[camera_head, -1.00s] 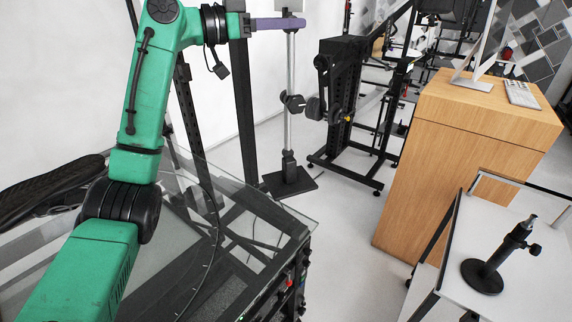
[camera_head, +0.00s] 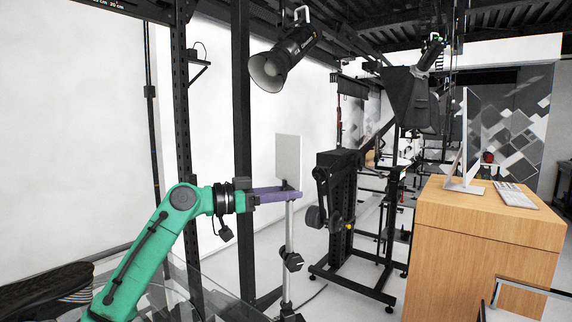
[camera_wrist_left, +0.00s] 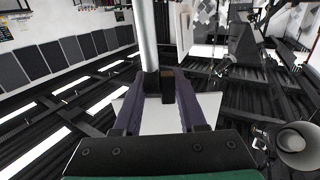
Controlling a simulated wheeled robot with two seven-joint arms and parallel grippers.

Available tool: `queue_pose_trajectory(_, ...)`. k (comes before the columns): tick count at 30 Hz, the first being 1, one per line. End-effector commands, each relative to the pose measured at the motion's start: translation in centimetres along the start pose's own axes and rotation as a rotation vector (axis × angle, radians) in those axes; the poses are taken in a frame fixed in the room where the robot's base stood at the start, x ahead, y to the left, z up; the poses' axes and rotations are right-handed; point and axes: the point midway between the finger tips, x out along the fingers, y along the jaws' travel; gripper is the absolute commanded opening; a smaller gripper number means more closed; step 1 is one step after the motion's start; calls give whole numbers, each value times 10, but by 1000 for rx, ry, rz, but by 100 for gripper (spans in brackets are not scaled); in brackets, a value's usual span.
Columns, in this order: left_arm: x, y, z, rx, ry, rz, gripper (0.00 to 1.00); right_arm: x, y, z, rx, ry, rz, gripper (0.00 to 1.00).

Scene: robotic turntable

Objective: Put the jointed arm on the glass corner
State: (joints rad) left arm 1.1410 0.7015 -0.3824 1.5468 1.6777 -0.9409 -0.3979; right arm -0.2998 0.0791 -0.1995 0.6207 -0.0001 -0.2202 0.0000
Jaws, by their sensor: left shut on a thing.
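The jointed arm (camera_head: 289,230) is a silver pole with black clamp joints and a pale rectangular panel (camera_head: 288,158) at its top. It stands roughly upright, with its lower end cut off by the frame. My left gripper (camera_head: 280,193) has purple fingers shut on it just under the panel. In the left wrist view the pole (camera_wrist_left: 148,35) runs away from the fingers, with a dark block between them and the panel behind. Part of the glass sheet (camera_head: 215,290) shows at the bottom of the head view. Its corner is not clearly visible. My right gripper is out of view.
A dark upright post (camera_head: 242,120) stands close behind my left wrist. A studio lamp (camera_head: 283,62) hangs above. A black rack (camera_head: 338,205) and a wooden desk (camera_head: 470,230) with a monitor stand to the right. A cart rim (camera_head: 525,288) shows at bottom right.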

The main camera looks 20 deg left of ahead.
Motion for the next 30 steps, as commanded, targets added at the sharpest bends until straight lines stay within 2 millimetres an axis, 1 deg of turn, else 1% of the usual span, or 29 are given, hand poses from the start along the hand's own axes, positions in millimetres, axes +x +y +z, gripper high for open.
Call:
queue_pose_trajectory(1, -1, 0, 8, 1, 7, -1, 0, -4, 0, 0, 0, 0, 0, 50)
queue_pose_trajectory(4, -1, 0, 29, 1, 8, -1, 0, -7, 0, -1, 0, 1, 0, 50)
queue_pose_trajectory(10, 0, 0, 51, 3, 11, -2, 0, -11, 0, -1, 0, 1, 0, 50)
queue_pose_trajectory(15, 0, -1, 76, 2, 10, -2, 0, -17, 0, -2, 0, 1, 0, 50)
queue_pose_trajectory(18, 0, -1, 81, 5, 12, -2, 0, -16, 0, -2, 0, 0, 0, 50)
queue_pose_trajectory(24, 0, -1, 82, 5, 12, -2, 0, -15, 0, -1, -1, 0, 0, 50)
queue_pose_trajectory(25, 1, -1, 88, 1, 1, 0, 48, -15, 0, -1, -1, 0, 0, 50)
queue_pose_trajectory(27, 1, -1, 87, 1, 1, 0, 71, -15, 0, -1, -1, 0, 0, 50)
queue_pose_trajectory(30, 1, -1, 87, 0, 1, 0, 71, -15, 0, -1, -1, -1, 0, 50)
